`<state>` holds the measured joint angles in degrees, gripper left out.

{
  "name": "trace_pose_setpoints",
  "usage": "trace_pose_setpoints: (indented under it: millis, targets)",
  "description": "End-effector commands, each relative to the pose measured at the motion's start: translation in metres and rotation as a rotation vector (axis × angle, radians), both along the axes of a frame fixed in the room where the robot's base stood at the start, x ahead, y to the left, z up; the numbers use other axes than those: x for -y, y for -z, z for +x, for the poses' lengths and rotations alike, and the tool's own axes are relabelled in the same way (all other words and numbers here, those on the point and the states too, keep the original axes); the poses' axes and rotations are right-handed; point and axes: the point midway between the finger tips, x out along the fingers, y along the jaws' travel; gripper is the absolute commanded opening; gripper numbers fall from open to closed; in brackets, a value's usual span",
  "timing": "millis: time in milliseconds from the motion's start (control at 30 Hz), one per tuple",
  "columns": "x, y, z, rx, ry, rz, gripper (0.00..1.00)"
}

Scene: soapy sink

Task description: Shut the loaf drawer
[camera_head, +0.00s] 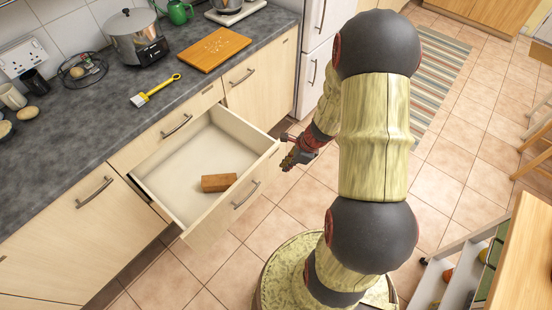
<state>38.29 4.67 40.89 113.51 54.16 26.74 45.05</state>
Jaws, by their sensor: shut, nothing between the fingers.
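The loaf drawer (170,188) is pulled out from the wooden cabinets below the counter. My gripper (290,161) is shut and empty. It appears just to the right of the drawer's front right corner in the picture. The gap between them is hard to judge. My arm covers part of the floor and the cabinets behind it.
The dark counter (85,155) holds a pot (135,38), a yellow brush (155,91) and an orange cutting board (216,49). Tiled floor (235,270) is open in front of the drawer. A wooden table (522,260) stands at the lower right, and a striped rug (435,75) lies behind my arm.

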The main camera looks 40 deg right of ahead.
Motion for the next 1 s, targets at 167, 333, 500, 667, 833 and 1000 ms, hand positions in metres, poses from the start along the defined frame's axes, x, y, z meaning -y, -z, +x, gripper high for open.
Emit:
trace_pose_setpoints:
  millis: [167, 333, 500, 667, 833, 1000]
  targets:
    - [0.035, -0.001, 0.029, 0.001, 0.365, 0.011, 0.0]
    - [0.046, 0.0, 0.03, -0.016, 0.526, 0.027, 0.0]
    - [0.044, 0.01, 0.034, -0.022, 0.547, 0.036, 0.0]
    - [0.041, 0.036, 0.043, -0.022, 0.543, 0.036, 0.0]
    - [0.037, 0.068, 0.054, -0.022, 0.541, 0.035, 0.0]
    - [0.034, 0.097, 0.066, -0.021, 0.542, 0.035, 0.0]
